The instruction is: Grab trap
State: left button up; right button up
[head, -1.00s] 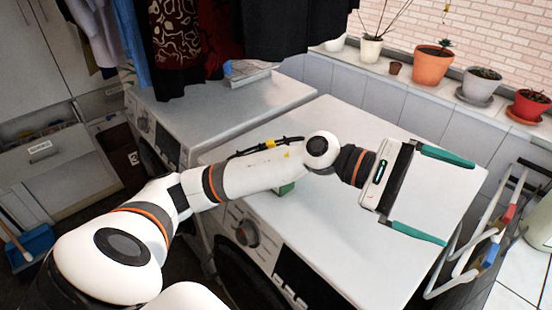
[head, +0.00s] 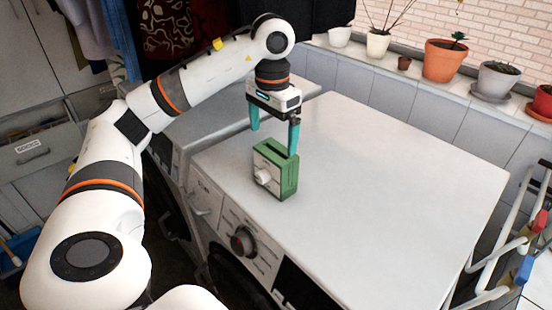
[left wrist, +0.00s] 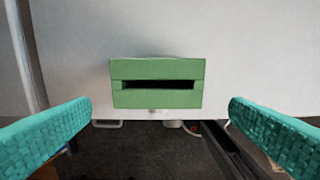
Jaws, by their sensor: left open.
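A green box-shaped object with a slot in its top and a pale knob on its front, which I take as the trap (head: 285,178), stands upright near the front left edge of the nearer washing machine's top. My left gripper (head: 273,143) points down above it, open, with its teal fingers apart. In the left wrist view the trap (left wrist: 157,98) shows from above, roughly centred between the two fingers, with clear gaps on both sides. The right fingertip overlaps the trap's top edge in the head view; I cannot tell whether they touch. My right gripper is not in view.
The nearer washing machine top (head: 390,190) is otherwise bare. A second machine (head: 205,135) stands beyond it at the left, with clothes hanging above. Several flower pots (head: 443,60) line the tiled ledge at the back. A white rack (head: 515,235) is at the right.

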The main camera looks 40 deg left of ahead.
aim_at(276, 156)
pick_arm(q)
jog(key=shift+w+f, duration=0.1)
jog(key=shift+f, duration=1.4)
jog(key=f, duration=0.2)
jog(key=w+f, duration=0.1)
jog(key=f, duration=0.1)
jog(key=shift+a+f+p, duration=0.1)
jog(key=shift+p, duration=0.25)
jog(key=shift+f, duration=0.3)
jog(key=shift+c, duration=0.6)
jog(key=c, duration=0.6)
jog(key=shift+c, duration=0.2)
